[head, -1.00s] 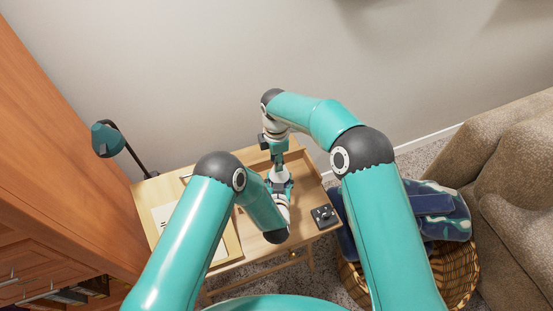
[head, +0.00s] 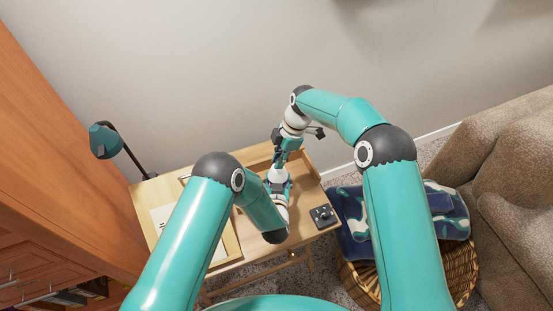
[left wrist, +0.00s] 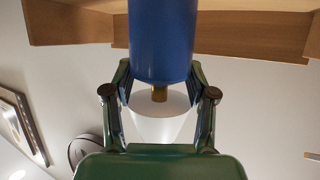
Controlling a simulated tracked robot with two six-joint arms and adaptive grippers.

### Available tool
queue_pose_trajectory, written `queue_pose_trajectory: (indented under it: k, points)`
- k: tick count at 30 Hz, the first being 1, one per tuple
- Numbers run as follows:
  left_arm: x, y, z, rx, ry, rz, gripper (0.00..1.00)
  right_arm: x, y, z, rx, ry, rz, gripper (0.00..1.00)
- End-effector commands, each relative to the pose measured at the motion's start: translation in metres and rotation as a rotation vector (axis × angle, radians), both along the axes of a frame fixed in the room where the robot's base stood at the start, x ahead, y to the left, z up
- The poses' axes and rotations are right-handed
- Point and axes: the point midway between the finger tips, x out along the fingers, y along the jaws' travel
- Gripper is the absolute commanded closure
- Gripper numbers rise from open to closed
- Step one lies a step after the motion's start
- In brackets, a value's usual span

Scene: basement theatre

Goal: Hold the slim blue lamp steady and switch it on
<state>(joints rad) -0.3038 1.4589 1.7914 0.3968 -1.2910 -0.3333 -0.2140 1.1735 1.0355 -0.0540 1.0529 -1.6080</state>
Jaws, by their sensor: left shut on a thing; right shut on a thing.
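The slim blue lamp shows in the left wrist view as a thick blue body (left wrist: 161,42), a short brass neck and a pale cone shade. Its white shade (head: 278,175) shows in the head view, above the small wooden table. My left gripper (head: 277,187) is shut on the blue body, with a finger on each side (left wrist: 160,78). My right gripper (head: 281,158) comes down from above and is shut at the top of the lamp, by the shade. The exact part it grips is hidden by its own fingers. I cannot tell whether the lamp is lit.
The wooden table (head: 302,203) has a raised back edge. A black device (head: 323,216) sits at its right, and papers (head: 162,214) at its left. A teal desk lamp (head: 105,141) stands at the back left. A basket (head: 457,279) with a blue blanket (head: 352,205) and a sofa (head: 515,150) are at right.

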Motion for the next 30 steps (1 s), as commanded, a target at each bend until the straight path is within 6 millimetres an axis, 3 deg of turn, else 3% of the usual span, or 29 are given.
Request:
queue_pose_trajectory:
  k: [15, 30]
  points:
    - [0.0, 0.0, 0.001, 0.0, -0.003, 0.0, 0.9, 0.005, -0.013, -0.004, 0.295, 0.089, -0.01, 1.0]
    - [0.0, 0.0, 0.001, -0.002, -0.003, 0.002, 0.9, 0.006, -0.014, -0.003, 0.332, 0.098, -0.009, 1.0]
